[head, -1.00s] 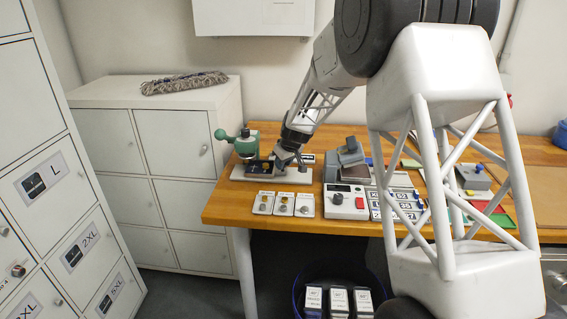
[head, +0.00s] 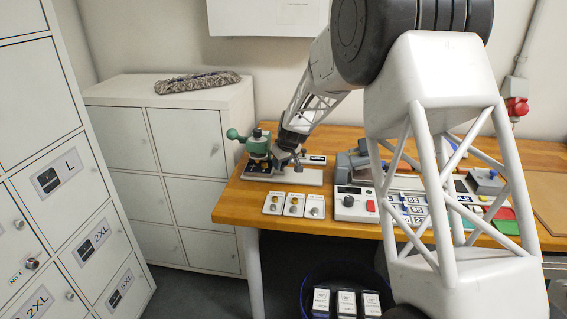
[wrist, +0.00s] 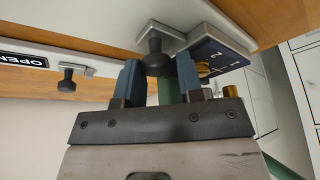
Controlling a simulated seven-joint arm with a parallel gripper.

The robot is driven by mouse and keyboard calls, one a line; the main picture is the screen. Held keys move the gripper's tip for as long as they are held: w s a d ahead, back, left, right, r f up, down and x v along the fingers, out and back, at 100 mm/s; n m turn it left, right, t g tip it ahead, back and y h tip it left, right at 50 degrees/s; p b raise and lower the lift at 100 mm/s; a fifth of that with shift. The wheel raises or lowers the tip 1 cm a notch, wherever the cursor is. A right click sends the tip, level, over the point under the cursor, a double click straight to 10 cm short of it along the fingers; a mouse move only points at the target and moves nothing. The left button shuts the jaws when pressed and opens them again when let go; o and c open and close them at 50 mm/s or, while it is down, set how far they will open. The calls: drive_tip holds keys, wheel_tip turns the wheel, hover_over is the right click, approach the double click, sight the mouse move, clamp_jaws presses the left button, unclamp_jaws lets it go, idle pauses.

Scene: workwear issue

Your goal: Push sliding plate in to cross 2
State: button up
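The green hand press (head: 260,143) stands at the table's left end on a pale base (head: 311,178). The dark blue sliding plate (wrist: 228,54) bears the marks 1 and 2 in the wrist view. In the head view the plate lies under the press and is mostly hidden. A black knob (wrist: 156,60) sits on a metal bracket at the plate's end. In the head view my gripper (head: 285,160) is just right of the press. Any cross under the press is hidden.
A second black knob (wrist: 67,80) sits by an OPEN label (wrist: 20,61). Three small trays (head: 294,205) stand in front of the press. A control box (head: 355,204) with a red button is to the right. Below the table is a bin (head: 309,290).

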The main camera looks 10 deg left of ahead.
drive_tip(key=o, duration=0.4)
drive_tip(key=shift+c, duration=0.2)
drive_tip(key=shift+r, duration=0.1)
drive_tip(key=v, duration=0.7)
drive_tip(key=shift+r, duration=0.25)
drive_tip(key=shift+s+d, duration=0.1)
drive_tip(key=shift+s, duration=0.05)
